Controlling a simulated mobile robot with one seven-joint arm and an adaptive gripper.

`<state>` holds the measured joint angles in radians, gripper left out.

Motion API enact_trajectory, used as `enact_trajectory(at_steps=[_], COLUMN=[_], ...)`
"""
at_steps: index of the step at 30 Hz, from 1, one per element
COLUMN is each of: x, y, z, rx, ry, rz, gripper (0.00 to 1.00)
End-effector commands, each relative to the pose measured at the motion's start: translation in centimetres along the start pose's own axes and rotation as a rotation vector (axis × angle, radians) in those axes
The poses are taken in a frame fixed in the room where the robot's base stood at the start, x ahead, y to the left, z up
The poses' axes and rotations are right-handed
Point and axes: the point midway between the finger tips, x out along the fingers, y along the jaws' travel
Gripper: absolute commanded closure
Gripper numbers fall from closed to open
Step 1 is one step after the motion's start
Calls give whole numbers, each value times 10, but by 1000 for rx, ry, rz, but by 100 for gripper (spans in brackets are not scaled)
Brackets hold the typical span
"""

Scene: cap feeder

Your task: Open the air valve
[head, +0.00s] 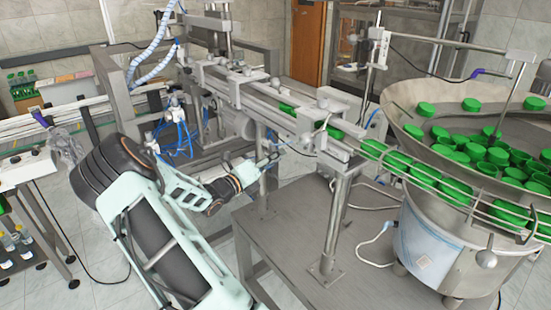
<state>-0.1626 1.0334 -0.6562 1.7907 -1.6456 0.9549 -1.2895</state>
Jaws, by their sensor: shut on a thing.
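My pale green and black arm reaches in from the lower left. My gripper (266,164) is at its end, by the metal post under the conveyor. The gripper is shut on the small air valve (275,158), which sits at the end of a thin blue air hose. The valve is tiny in the head view and partly covered by the fingers, so the angle of its handle cannot be told.
The steel conveyor (255,97) runs above the gripper, with green caps on its rail. A large feeder bowl (405,110) full of green caps stands at the right. A steel table (290,245) lies below. Blue hoses (175,140) hang left of the gripper.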

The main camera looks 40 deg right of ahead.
Motion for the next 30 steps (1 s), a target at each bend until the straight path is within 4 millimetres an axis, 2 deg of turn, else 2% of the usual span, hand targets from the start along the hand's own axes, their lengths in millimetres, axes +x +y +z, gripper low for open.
enact_trajectory(at_steps=[16,30], x=[0,1], y=[7,33], z=[-4,-14], rx=[66,443], ry=[-8,-51], rz=[-11,-73], gripper=[100,100])
